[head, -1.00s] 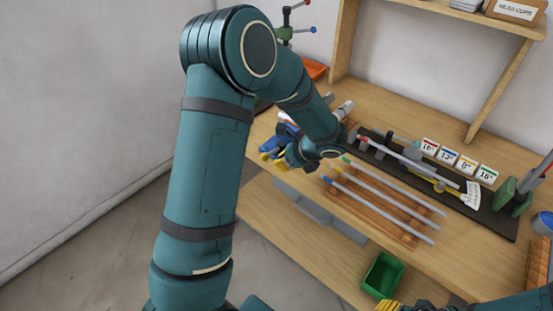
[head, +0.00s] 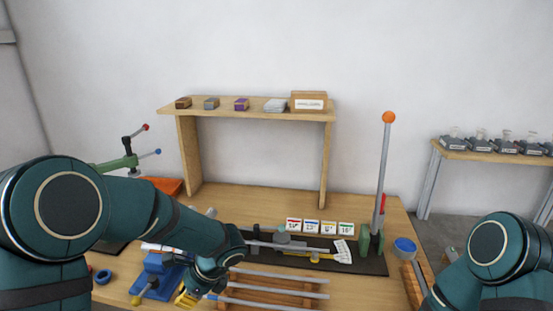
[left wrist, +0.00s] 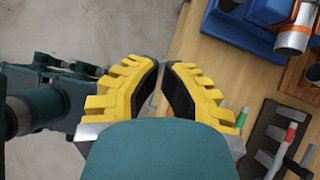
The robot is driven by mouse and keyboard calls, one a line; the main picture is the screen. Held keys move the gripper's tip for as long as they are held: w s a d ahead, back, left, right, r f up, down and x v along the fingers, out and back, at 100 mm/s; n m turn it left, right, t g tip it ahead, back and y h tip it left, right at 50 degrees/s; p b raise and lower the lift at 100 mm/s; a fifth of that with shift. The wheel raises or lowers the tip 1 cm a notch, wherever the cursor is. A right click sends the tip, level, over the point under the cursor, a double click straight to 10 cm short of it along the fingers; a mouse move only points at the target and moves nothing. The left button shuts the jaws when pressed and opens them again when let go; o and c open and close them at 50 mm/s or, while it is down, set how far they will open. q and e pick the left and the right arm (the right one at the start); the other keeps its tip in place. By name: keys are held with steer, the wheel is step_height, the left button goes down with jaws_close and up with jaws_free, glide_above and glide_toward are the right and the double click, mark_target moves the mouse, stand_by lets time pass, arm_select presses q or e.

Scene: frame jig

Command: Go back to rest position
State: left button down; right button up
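My left gripper (head: 187,298) is low in the head view, beside the left ends of the grey rods, partly cut off by the lower edge. In the left wrist view its yellow, black-padded fingers (left wrist: 162,68) stand slightly apart with nothing between them. Beneath them the wrist view shows the bench edge and the floor. My right arm (head: 495,265) comes in at the lower right of the head view; its gripper is out of frame. Grey rods (head: 280,287) lie across a wooden rack (head: 265,297). Another rod (head: 290,247) lies along the dark jig base (head: 372,265).
A blue vise (head: 155,277) stands close left of my left gripper. A tall post with an orange ball (head: 389,118) rises at the bench's right. Small numbered cards (head: 311,227) stand behind the jig. A wooden shelf (head: 250,112) spans the back. A blue-rimmed cup (head: 404,247) stands at right.

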arm_select(q)
steer(key=s+d+f+n+t+h, duration=0.1)
steer(key=s+d+f+n+h, duration=0.4)
steer(key=f+n, duration=0.4)
steer(key=s+d+f+n+t+h, duration=0.1)
steer(key=s+d+f+n+h, duration=0.4)
steer(key=s+d+f+n, duration=0.2)
step_height(320, 180, down, 5)
steer(key=d+n, duration=0.2)
steer(key=d, duration=0.1)
steer(key=shift+r+n+t+h, duration=0.2)
steer(key=shift+n+t+h, duration=0.2)
